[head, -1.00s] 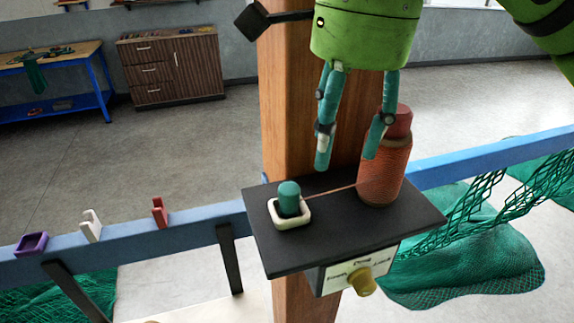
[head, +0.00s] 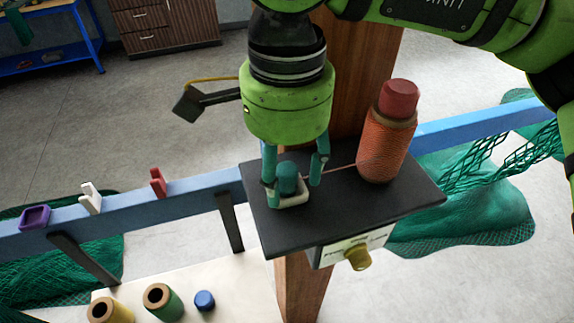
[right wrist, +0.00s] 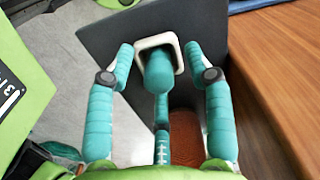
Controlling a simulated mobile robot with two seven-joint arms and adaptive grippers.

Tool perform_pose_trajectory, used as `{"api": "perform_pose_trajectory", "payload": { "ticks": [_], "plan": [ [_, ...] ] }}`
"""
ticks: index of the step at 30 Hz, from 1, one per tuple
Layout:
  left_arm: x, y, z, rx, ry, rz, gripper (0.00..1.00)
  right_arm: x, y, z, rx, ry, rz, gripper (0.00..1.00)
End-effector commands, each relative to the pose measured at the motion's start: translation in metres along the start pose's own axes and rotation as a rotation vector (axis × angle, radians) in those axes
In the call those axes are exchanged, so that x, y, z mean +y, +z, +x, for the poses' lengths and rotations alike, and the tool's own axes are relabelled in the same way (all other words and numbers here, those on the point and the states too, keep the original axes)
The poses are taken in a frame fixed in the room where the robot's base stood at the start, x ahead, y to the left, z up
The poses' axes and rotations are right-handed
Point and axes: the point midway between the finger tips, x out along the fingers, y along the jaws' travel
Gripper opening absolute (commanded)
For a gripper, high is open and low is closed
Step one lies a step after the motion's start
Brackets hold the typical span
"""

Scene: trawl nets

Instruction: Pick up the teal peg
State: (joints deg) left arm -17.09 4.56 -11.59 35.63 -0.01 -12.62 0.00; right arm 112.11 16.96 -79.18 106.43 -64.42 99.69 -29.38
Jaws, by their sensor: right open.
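The teal peg (head: 288,177) stands upright in a cream square holder (head: 291,199) on the black shelf (head: 350,215). My right gripper (head: 293,184) is open, with one finger on each side of the peg in the head view. In the right wrist view, the peg (right wrist: 159,72) shows between the two teal fingers (right wrist: 161,62), with a gap to each of them. The cream holder (right wrist: 160,43) shows around and behind it. My left gripper is not in view.
An orange twine spool (head: 387,135) with a red top stands right of the peg, and a thin line runs from it toward the peg. A blue rail (head: 205,188) carries purple, white and red holders. Spools (head: 163,300) and a blue cap (head: 204,300) lie below left.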

Motion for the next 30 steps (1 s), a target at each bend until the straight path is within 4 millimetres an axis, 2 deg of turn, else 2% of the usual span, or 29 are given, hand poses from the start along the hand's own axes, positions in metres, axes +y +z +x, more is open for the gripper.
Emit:
{"api": "perform_pose_trajectory", "payload": {
  "ticks": [2,5,9,10,15,23,26,30],
  "plan": [
    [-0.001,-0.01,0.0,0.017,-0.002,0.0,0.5,0.0,0.0,0.001,0.0,-0.001,0.001,0.53],
    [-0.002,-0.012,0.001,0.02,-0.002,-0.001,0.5,0.0,0.0,0.001,0.0,-0.001,0.001,0.53],
    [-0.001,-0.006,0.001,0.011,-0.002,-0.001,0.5,0.0,0.0,0.001,0.0,-0.001,0.001,0.08],
    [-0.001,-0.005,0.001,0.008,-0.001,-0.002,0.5,0.0,0.0,0.001,0.0,0.0,0.001,0.06],
    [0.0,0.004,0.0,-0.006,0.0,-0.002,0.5,0.0,0.0,0.0,0.0,0.0,0.001,0.06],
    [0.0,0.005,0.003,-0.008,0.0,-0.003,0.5,-0.001,0.0,-0.002,-0.001,-0.001,0.001,0.06],
    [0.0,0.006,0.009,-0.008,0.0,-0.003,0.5,-0.001,0.0,-0.008,0.0,-0.003,0.003,0.06],
    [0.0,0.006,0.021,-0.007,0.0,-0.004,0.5,-0.001,0.0,-0.027,0.0,-0.005,0.004,0.06]
  ]
}}
